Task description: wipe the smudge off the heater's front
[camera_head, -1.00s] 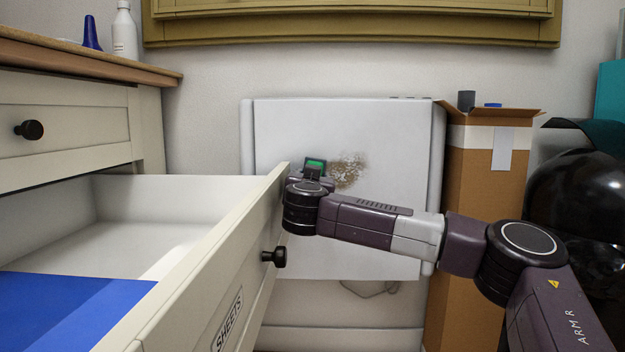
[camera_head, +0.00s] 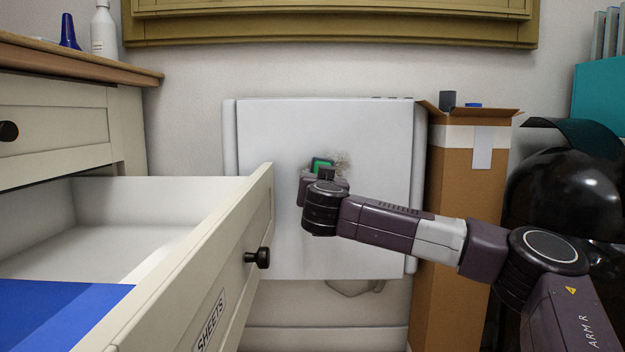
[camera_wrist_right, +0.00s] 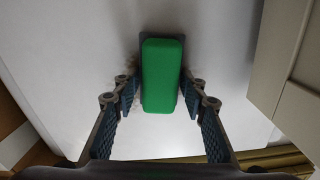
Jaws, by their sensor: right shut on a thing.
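The white heater (camera_head: 270,130) stands against the wall, its flat front facing me. A brown smudge (camera_head: 343,160) shows on that front, just above and right of my right gripper (camera_head: 325,175). A little brown also shows beside the pad in the right wrist view. My right gripper is shut on a green block-shaped pad (camera_wrist_right: 162,75) with a dark grey edge. The pad is at the heater's front, over part of the smudge area; contact is hard to confirm. The front behind my gripper and forearm is hidden. My left gripper is not in view.
An open drawer labelled SHEETS (camera_head: 215,265) juts out left of my right gripper, a blue sheet (camera_head: 55,312) inside. A tall open cardboard box (camera_head: 460,230) stands right of the heater, beside a glossy black object (camera_head: 565,190). A gold-framed panel (camera_head: 330,32) hangs above.

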